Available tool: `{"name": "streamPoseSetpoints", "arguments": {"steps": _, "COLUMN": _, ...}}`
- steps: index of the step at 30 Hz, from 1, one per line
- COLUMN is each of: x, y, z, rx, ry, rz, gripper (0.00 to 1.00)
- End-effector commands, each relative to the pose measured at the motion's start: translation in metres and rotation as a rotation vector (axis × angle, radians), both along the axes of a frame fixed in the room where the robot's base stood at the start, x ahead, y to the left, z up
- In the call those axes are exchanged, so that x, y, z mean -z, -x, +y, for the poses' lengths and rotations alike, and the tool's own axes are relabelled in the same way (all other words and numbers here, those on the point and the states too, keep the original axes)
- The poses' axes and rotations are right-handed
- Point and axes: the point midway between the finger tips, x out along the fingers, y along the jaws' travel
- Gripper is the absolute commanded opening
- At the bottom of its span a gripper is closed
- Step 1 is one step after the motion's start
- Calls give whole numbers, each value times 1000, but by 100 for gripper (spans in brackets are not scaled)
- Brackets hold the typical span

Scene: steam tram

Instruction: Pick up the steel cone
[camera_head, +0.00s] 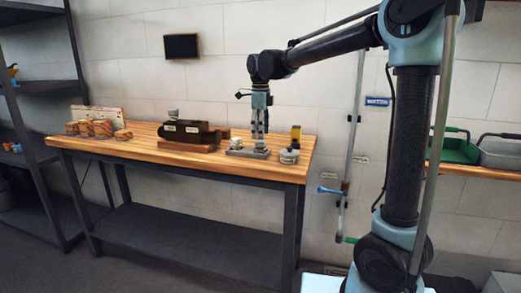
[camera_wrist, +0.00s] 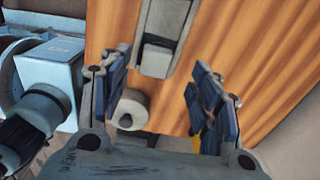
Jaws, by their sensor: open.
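A small round grey metal piece, which I take to be the steel cone (camera_head: 289,156), stands near the right end of the wooden workbench (camera_head: 170,145). In the wrist view a round pale-grey piece (camera_wrist: 132,108) with a knob or hole at its middle shows beside my left finger, partly covered by it; it is likely the same piece. My gripper (camera_head: 260,134) points down over the bench's right part, close to a grey plate with fittings (camera_head: 248,151).
A yellow item (camera_head: 296,132) stands right behind the round piece. A black tram model (camera_head: 187,132) on a brown base sits left of the plate. Wooden blocks (camera_head: 103,128) stand at the bench's left. A green tray (camera_head: 457,150) is on another bench at right.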

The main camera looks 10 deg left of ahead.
Motion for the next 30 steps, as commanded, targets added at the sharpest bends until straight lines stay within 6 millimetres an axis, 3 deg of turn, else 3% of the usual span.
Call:
{"name": "streamPoseSetpoints", "arguments": {"steps": 12, "x": 46, "y": 4, "z": -2, "rx": 0, "ry": 0, "rz": 0, "gripper": 57}}
{"name": "streamPoseSetpoints", "arguments": {"steps": 21, "x": 51, "y": 4, "z": -2, "rx": 0, "ry": 0, "rz": 0, "gripper": 57}}
{"name": "streamPoseSetpoints", "arguments": {"steps": 29, "x": 50, "y": 4, "z": -2, "rx": 0, "ry": 0, "rz": 0, "gripper": 1}}
{"name": "streamPoseSetpoints", "arguments": {"steps": 30, "x": 50, "y": 4, "z": -2, "rx": 0, "ry": 0, "rz": 0, "gripper": 1}}
